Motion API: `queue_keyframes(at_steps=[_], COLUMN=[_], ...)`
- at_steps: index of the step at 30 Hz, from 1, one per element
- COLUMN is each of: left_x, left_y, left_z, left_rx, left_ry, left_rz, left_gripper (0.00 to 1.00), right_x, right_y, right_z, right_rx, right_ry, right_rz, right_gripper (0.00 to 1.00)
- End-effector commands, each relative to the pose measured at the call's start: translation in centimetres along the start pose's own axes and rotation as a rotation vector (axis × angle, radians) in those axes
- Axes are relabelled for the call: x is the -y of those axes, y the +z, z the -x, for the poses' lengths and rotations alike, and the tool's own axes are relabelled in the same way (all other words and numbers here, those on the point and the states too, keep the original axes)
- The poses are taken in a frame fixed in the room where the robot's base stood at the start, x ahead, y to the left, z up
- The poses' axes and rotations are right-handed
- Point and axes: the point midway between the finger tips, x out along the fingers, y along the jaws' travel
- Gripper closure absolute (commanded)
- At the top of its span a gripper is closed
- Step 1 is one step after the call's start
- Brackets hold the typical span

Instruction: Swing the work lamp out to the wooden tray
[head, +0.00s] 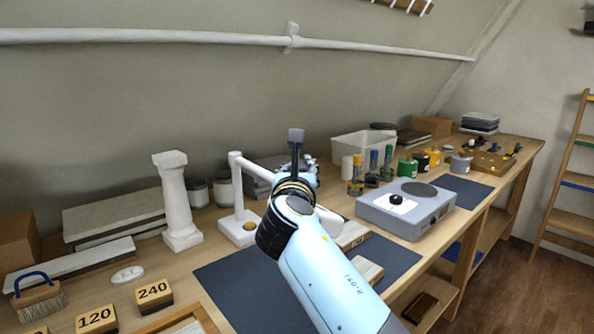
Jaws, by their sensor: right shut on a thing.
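The white work lamp (238,188) stands on the bench, its square base beside the dark mat and its post upright. Its arm reaches right from the top of the post and passes behind my right wrist. My right gripper (309,165) is at that arm, shut on the lamp; the wrist hides most of the jaws and the grip. A pale rounded part beside my wrist may be the lamp's head. A wooden tray (205,314) shows only its rim at the bottom edge. My left gripper is out of view.
A white pillar (178,205) stands left of the lamp. Grit blocks (154,294) and a brush (39,300) lie at front left. A grey machine (407,207) stands right of my arm. Another wooden tray (487,166) holds small items far right. The dark mat (235,282) has bare room.

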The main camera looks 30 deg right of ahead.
Motion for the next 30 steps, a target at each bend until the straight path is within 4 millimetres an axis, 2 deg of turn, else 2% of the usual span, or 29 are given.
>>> queue_keyframes(at_steps=[1, 6, 9, 16, 19, 30], left_x=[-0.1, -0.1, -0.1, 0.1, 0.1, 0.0], left_y=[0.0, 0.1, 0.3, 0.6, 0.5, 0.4], left_z=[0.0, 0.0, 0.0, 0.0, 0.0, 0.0], left_rx=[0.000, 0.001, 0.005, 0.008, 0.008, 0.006], left_ry=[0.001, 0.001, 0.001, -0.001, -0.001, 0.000], left_rz=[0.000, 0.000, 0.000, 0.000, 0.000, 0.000], left_gripper=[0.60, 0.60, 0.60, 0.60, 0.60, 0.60], right_x=[0.3, 0.2, 0.2, 0.1, 0.1, 0.2], right_y=[-0.8, -0.7, -0.6, -0.3, 0.5, 7.5], right_z=[0.2, 0.2, 0.1, 0.1, 0.1, 0.1], right_rx=[-0.015, -0.013, -0.011, -0.007, -0.004, -0.006], right_ry=[-0.008, -0.007, -0.006, -0.004, -0.005, -0.005], right_rz=[0.003, 0.003, 0.002, 0.001, -0.001, -0.003], right_gripper=[0.79, 0.57, 0.47, 0.47, 0.47, 0.47])
